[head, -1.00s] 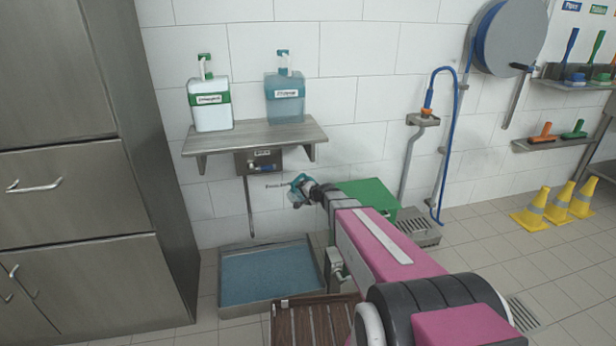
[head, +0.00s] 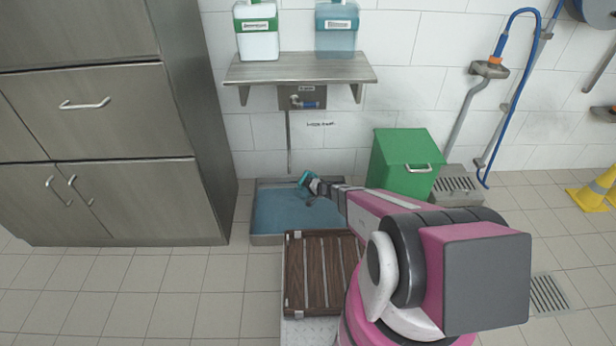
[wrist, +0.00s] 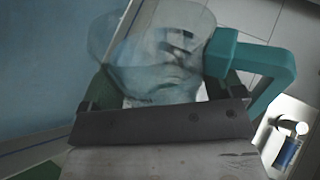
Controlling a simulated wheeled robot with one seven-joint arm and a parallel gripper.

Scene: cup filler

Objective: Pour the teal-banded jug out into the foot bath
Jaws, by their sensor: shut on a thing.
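The jug (wrist: 165,50) is clear-bodied with a teal handle, seen close up in the wrist view. My gripper (wrist: 165,90) is shut on it, with a finger on each side of its body. In the head view the jug (head: 303,181) is small and its teal part shows above the right half of the foot bath (head: 268,240). The bath is a shallow metal tray of blue liquid on the floor.
A slatted wooden mat (head: 320,272) lies in front of the bath. A green bin (head: 402,165) stands to the right, a metal cabinet (head: 110,150) to the left. A shelf (head: 300,69) with two dispensers and a tap box (head: 303,97) hang above. The floor at front left is clear.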

